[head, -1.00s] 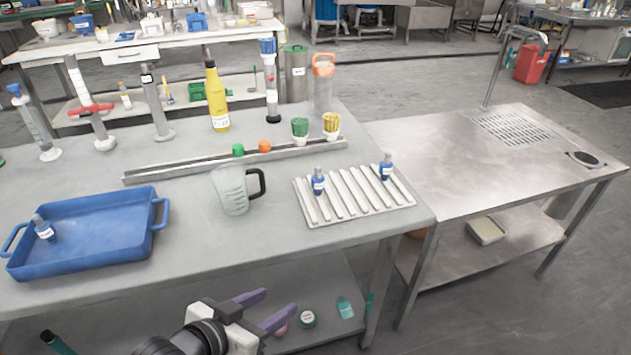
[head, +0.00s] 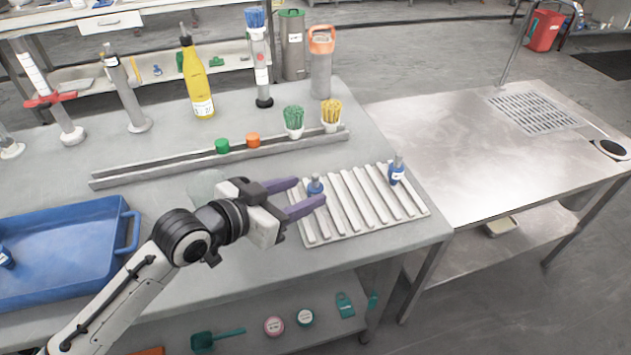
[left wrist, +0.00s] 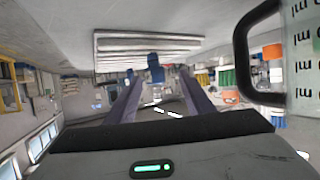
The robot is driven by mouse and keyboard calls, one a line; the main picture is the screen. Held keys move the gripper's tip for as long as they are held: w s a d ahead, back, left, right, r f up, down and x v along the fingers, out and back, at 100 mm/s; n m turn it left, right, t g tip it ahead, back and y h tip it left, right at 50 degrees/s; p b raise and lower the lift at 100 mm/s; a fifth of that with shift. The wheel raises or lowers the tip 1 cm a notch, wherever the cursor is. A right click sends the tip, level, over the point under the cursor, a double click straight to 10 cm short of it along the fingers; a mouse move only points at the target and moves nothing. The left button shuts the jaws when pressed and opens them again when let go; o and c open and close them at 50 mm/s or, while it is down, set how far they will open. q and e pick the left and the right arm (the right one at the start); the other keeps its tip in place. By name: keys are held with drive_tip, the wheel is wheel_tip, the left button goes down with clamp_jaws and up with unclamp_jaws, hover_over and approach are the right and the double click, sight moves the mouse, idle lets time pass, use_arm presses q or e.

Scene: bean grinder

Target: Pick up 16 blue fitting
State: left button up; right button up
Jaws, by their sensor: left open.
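Small blue fittings with grey tops stand on the ribbed light rack (head: 351,238). The left one (head: 315,186) is near the rack's left edge, and the other (head: 396,170) is at the right. A third blue fitting (head: 6,257) is in the blue tray at the left picture edge. I cannot read a 16 on any of them. My left gripper (head: 311,193) is open, its purple fingers reaching to either side of the left fitting. In the left wrist view this fitting (left wrist: 155,70) shows between the fingertips, not visibly clamped. My right gripper is not in view.
A clear measuring jug (left wrist: 300,50) is close beside my left gripper and mostly hidden behind it in the head view. The blue tray (head: 75,205) is left. A metal rail (head: 180,167), green and orange caps, and brush cups are behind. The steel table (head: 450,150) at right is mostly clear.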

sight(321, 184)
use_arm(q)
drive_tip(key=shift+x, duration=0.9)
drive_tip(key=x, duration=0.5)
drive_tip(key=shift+d+r, duration=0.3)
drive_tip(key=shift+d, duration=0.3)
drive_tip(key=c, duration=1.1)
drive_tip(key=shift+r, duration=0.1)
drive_tip(key=shift+c, duration=0.2)
